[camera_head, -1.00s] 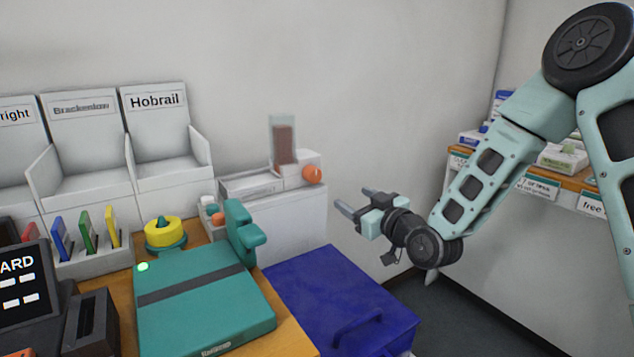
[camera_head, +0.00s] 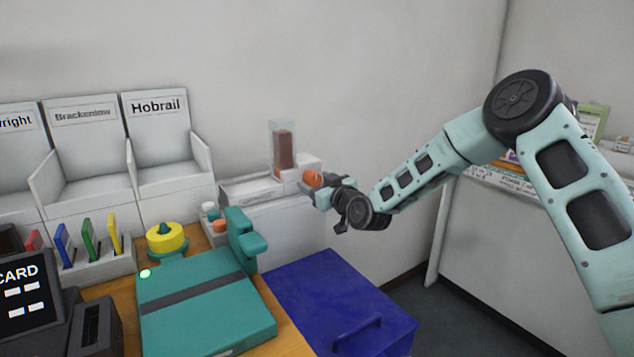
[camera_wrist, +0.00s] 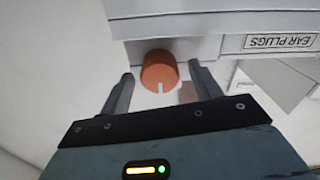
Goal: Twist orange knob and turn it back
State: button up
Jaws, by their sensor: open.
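The orange knob (camera_head: 313,179) sits on the front right of a white dispenser (camera_head: 309,162) with a clear hopper of brown-red contents (camera_head: 284,149). In the wrist view the knob (camera_wrist: 160,70) has a pale mark at its lower edge and lies between the two fingertips. My gripper (camera_head: 308,190) is open at the knob, with its fingers (camera_wrist: 162,82) apart on either side. A gap shows between each finger and the knob, so I see no grip on it. The fingertips are partly hard to make out in the head view.
An "EAR PLUGS" label (camera_wrist: 281,42) is on the dispenser's tray. A blue lidded bin (camera_head: 340,300) stands below my gripper. A teal device (camera_head: 205,300) and a yellow knob-like item (camera_head: 166,238) sit on the wooden counter. White labelled bins (camera_head: 165,150) stand along the wall.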

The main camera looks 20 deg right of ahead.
jog(key=shift+w, duration=0.1)
jog(key=c, duration=1)
jog(key=shift+f+n+b, duration=0.1)
jog(key=shift+n+b, duration=0.2)
jog(key=shift+b, duration=0.1)
jog(key=shift+o, duration=0.2)
jog(key=n+b, duration=0.3)
jog(key=b, duration=0.1)
jog(key=shift+a+f, duration=0.15)
jog(key=n+b, duration=0.5)
jog(key=b, duration=0.1)
jog(key=shift+n, duration=0.4)
jog(key=n+b, duration=0.4)
jog(key=b, duration=0.1)
jog(key=n+b, duration=0.4)
jog(key=shift+b, duration=0.3)
jog(key=shift+n, duration=0.4)
